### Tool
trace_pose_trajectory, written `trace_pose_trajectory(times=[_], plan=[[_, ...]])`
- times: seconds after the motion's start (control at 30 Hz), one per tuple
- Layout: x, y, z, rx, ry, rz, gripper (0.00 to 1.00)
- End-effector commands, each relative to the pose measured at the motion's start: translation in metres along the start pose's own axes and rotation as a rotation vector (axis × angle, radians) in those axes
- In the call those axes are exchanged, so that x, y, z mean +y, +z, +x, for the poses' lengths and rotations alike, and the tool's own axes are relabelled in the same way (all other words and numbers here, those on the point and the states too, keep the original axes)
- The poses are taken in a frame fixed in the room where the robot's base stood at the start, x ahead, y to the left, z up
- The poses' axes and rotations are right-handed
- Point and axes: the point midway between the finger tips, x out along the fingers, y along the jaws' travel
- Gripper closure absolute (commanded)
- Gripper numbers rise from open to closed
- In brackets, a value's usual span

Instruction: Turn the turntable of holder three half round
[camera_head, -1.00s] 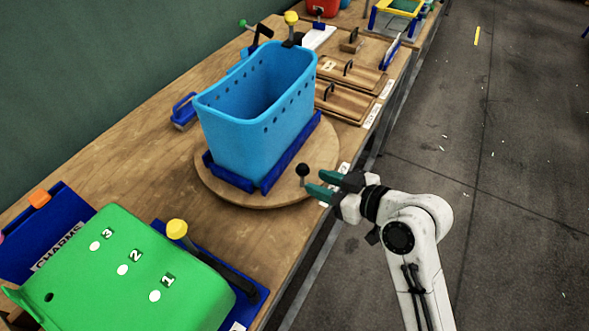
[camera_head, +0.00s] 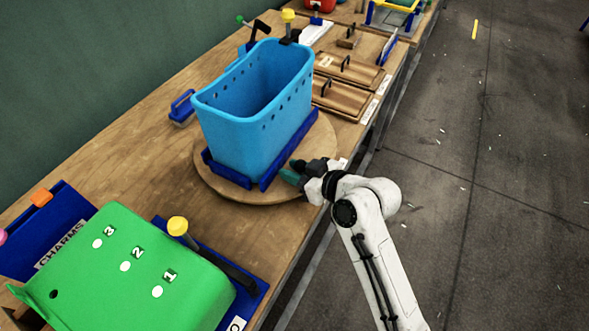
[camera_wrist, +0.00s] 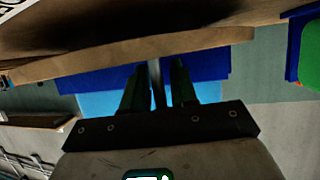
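The turntable (camera_head: 220,190) is a round wooden disc on the bench. A light blue basket (camera_head: 240,135) stands upright on it, held at its foot by dark blue corner rails (camera_head: 290,150). My gripper (camera_head: 291,176) is at the disc's front right edge, by the dark knob (camera_head: 297,163) of its handle. In the wrist view, the thin metal handle post (camera_wrist: 157,85) stands between my two teal fingers (camera_wrist: 157,95). Narrow gaps show beside the post, so the fingers look open around it. The disc's edge (camera_wrist: 240,40) also shows there.
A green cover (camera_head: 130,265) with numbered dots and a yellow-knobbed lever (camera_head: 178,227) stand at the front left. Wooden lids (camera_head: 345,97) with black handles lie beyond the turntable. The floor (camera_head: 480,200) right of the bench is clear.

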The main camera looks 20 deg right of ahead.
Motion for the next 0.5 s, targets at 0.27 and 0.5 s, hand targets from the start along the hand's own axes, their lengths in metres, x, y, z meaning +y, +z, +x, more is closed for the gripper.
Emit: trace_pose_trajectory(times=[0.27,0.5], plan=[[0.0002,-0.0008,-0.0003,0.002,0.000,0.000,1.00],[0.0004,-0.0024,-0.0004,0.005,0.001,-0.001,1.00]])
